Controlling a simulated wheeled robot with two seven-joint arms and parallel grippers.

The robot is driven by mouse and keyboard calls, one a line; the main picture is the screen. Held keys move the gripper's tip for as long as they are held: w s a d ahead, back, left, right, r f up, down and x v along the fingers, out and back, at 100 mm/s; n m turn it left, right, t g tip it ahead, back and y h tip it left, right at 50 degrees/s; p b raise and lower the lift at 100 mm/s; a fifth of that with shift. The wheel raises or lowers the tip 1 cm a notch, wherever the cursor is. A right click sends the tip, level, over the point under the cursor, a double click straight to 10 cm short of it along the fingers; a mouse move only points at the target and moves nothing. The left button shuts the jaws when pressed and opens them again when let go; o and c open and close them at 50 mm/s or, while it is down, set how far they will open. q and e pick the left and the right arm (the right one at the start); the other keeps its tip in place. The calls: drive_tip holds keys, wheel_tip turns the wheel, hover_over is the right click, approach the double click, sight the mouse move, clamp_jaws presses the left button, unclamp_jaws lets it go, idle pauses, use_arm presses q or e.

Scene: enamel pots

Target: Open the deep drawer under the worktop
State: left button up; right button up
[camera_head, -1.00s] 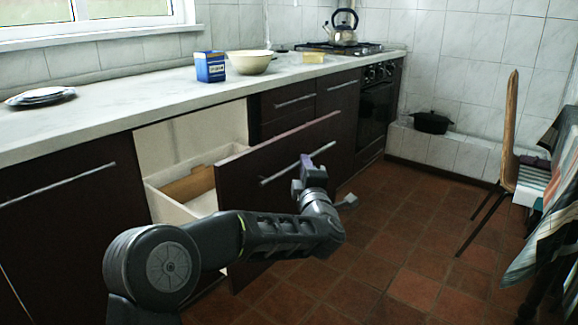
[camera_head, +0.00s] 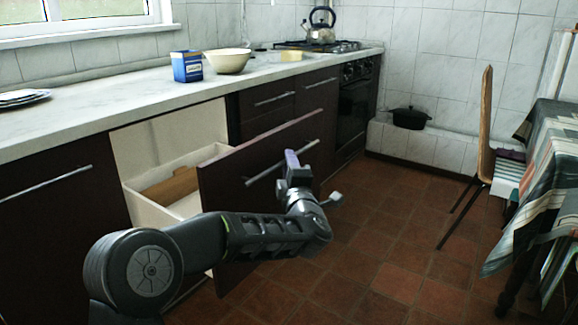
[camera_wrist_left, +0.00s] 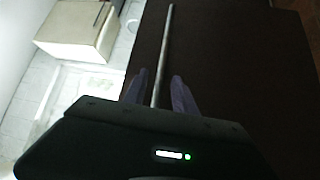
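The deep drawer under the worktop stands well open. Its dark front (camera_head: 222,178) is out from the cabinet, and its pale inner box (camera_head: 150,207) shows a brown panel inside. My left gripper (camera_head: 291,160) is at the long metal bar handle (camera_head: 262,174) on the drawer front. In the left wrist view the fingers (camera_wrist_left: 159,82) stand on either side of the handle bar (camera_wrist_left: 165,45), with a visible gap on both sides. The left gripper looks open around the bar. My right gripper is in neither view.
The worktop (camera_head: 120,108) holds a blue box (camera_head: 186,67), a cream bowl (camera_head: 228,62) and plates (camera_head: 22,97). A kettle (camera_head: 320,28) stands on the hob. A chair (camera_head: 483,140) and a cloth-covered table (camera_head: 545,165) are at right. The tiled floor (camera_head: 385,225) between is clear.

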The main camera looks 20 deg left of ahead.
use_arm(q)
drive_tip(key=p+v, duration=0.1)
drive_tip(key=v, duration=0.7)
drive_tip(key=shift+p, duration=0.3)
drive_tip(key=shift+w, duration=0.1)
